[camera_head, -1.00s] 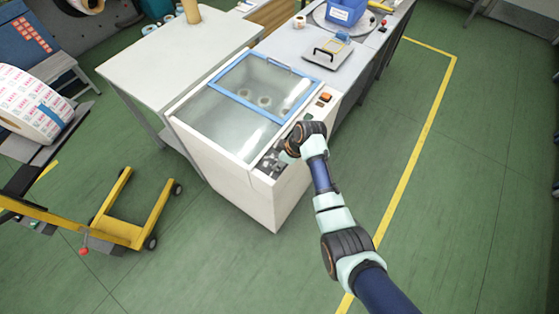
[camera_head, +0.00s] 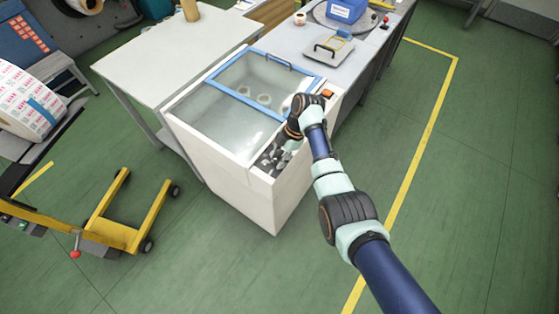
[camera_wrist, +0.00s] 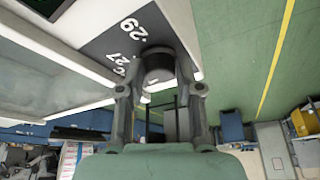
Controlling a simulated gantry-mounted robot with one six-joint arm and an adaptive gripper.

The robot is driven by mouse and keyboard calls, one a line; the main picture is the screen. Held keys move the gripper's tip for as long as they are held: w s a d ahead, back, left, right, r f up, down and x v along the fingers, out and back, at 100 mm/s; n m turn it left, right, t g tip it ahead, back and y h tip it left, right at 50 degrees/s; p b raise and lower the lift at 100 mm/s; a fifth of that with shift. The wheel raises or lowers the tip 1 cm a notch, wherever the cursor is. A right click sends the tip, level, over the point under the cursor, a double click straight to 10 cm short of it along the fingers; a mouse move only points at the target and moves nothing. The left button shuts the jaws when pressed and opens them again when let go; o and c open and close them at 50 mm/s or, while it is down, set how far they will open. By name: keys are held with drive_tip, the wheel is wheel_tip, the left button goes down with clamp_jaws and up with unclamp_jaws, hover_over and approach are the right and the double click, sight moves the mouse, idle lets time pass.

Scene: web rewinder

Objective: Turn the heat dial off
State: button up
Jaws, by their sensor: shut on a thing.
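The heat dial (camera_wrist: 158,66) is a dark round knob on a grey panel with white numbers, including 29 and 27, in the wrist view. My gripper (camera_wrist: 160,88) is shut on the dial, one finger on each side of it. In the head view my gripper (camera_head: 283,158) is at the front right corner of the white machine (camera_head: 235,185), over its control strip. The dial is hidden there by my gripper. The dial's pointer and its off mark cannot be made out.
The machine has a glass lid with a blue frame (camera_head: 222,90) and an orange switch (camera_head: 328,94) farther back on the strip. A grey table (camera_head: 170,55) stands to the left. A yellow pallet lift (camera_head: 115,232) stands on the floor at left. Green floor is free at right.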

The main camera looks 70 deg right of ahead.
drive_tip(key=n+b, duration=0.2)
drive_tip(key=n+g+b, duration=0.1)
drive_tip(key=shift+w+f+n+y, duration=0.15)
drive_tip(key=shift+f+n+y, duration=0.15)
drive_tip(key=shift+n, duration=0.1)
clamp_jaws()
drive_tip(key=n+g+b, duration=0.2)
drive_tip(key=n+b, duration=0.2)
drive_tip(key=b, duration=0.1)
drive_tip(key=shift+n, duration=0.3)
drive_tip(key=n+g+b, duration=0.1)
drive_tip(key=n+b, duration=0.1)
drive_tip(key=n, duration=0.1)
drive_tip(key=shift+w+r+b, duration=0.1)
drive_tip(key=shift+w+b, duration=0.05)
drive_tip(key=shift+b, duration=0.15)
drive_tip(key=shift+n+g+b, duration=0.6)
drive_tip(key=shift+n+b, duration=0.15)
drive_tip(key=shift+n, duration=0.85)
drive_tip(key=shift+r, duration=0.1)
drive_tip(key=o, duration=1.2)
unclamp_jaws()
drive_tip(key=shift+c, duration=0.2)
drive_tip(key=shift+r, duration=0.1)
